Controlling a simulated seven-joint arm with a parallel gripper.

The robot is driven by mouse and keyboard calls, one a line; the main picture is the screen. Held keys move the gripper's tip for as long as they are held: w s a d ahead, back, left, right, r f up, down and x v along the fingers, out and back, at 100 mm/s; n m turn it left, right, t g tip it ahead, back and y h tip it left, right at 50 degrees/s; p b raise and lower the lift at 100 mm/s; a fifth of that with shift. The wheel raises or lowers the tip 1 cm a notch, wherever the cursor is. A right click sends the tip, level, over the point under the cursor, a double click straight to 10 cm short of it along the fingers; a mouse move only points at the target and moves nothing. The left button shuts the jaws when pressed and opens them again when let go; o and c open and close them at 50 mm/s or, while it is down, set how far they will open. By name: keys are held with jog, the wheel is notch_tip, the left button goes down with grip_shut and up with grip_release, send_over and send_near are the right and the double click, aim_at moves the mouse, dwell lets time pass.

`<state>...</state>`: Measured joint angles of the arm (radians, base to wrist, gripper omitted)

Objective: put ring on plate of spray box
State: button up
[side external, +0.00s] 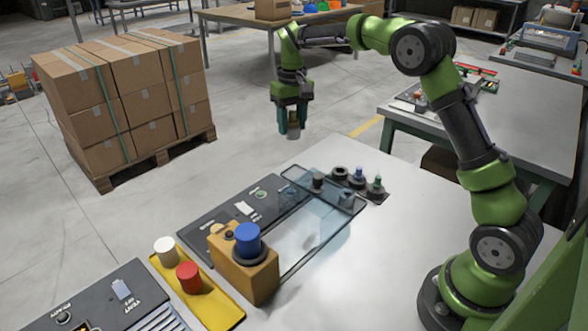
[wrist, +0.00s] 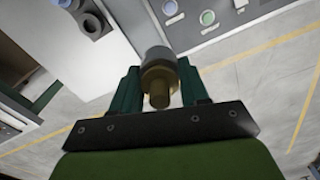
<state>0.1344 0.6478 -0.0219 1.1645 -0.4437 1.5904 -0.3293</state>
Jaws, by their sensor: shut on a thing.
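My gripper (side external: 292,132) hangs pointing down beyond the far edge of the white table, over the floor. In the wrist view its green fingers (wrist: 160,88) are shut on a brass-coloured round piece (wrist: 157,85) with a grey collar; I cannot tell whether this is the ring. A clear box-like hood (side external: 325,190), perhaps the spray box, stands on the table below and right of the gripper, beside a dark control panel (side external: 250,205). No plate can be made out under the hood. Dark round pieces (side external: 340,172) stand at its far right; ring-shaped ones show in the wrist view (wrist: 90,24).
A tan block with a blue cylinder (side external: 247,240) stands at the hood's near end. A yellow tray (side external: 222,312) holds a white and a red cylinder. Another dark panel (side external: 95,300) lies front left. Stacked cartons (side external: 125,95) stand left. The table's right middle is clear.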

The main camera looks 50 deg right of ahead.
jog(key=s+a+n, duration=0.5)
jog(key=s+a, duration=0.2)
jog(key=a, duration=0.3)
jog(key=s+a+n, duration=0.4)
jog(key=s+a, duration=0.3)
jog(key=a, duration=0.2)
jog(key=shift+a+f, duration=0.2)
jog(key=shift+f, duration=6.7)
jog(key=shift+f, duration=0.55)
jog(key=o, duration=1.2)
jog(key=shift+c, duration=0.2)
notch_tip(320, 180, up, 17)
jog(key=s+d+r+m+t+y, duration=0.1)
jog(key=s+d+r+m+t, duration=0.1)
jog(key=s, duration=0.4)
jog(key=s+d+r+m+t, duration=0.3)
jog(key=s+d+m+t, duration=0.2)
jog(key=s+d+m, duration=0.1)
jog(key=shift+s+d+r+m+y, duration=0.25)
jog(key=shift+s+d+m+y, duration=0.15)
jog(key=shift+s+m, duration=0.4)
